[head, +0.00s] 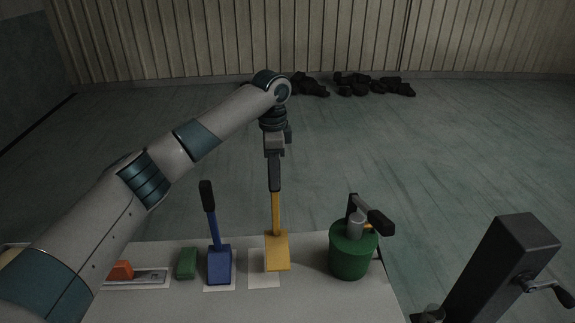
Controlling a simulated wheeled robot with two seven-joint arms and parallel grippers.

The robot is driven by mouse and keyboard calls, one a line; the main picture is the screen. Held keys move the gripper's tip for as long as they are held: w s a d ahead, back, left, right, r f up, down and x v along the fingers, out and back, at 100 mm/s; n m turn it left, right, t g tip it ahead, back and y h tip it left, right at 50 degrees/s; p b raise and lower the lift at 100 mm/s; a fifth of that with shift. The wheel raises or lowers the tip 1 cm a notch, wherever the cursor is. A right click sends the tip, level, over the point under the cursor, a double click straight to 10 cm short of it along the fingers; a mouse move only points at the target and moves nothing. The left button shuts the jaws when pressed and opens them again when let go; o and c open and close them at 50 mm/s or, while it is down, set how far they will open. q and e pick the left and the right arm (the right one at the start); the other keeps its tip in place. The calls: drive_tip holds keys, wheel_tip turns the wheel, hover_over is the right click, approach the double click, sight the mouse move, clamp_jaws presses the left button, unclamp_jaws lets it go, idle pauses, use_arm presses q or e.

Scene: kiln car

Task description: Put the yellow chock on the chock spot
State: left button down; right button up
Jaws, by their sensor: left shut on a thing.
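The yellow chock (277,252) is a yellow block on a yellow stem with a black handle. My left gripper (274,152) points down and is shut on the top of that handle. The chock hangs upright over the right part of a pale rectangular patch (258,280) on the table, which looks like the chock spot. The patch shows to the left of the block and below it. I cannot tell whether the block touches the table. My right gripper is not in view.
A blue chock (219,266) with a black handle stands on another pale patch just left. Further left are a small green block (187,263) and an orange piece (121,271). A green can (352,252) stands right. A dark post with a crank (505,265) rises at far right.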

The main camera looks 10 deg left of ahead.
use_arm(q)
drive_tip(key=a, duration=0.1)
drive_tip(key=a+f+p, duration=0.1)
drive_tip(key=a, duration=0.1)
drive_tip(key=a+f, duration=0.1)
drive_tip(key=shift+w+a+f+p, duration=0.1)
drive_tip(key=shift+a+f+p, duration=0.1)
drive_tip(key=shift+a+p, duration=0.2)
wheel_tip(320, 180, down, 4)
drive_tip(key=shift+p, duration=1.1)
drive_tip(key=c, duration=1.7)
unclamp_jaws()
drive_tip(key=shift+f, duration=0.25)
drive_tip(key=shift+o, duration=1.3)
drive_tip(key=shift+s+r, duration=0.1)
drive_tip(key=shift+s, duration=0.15)
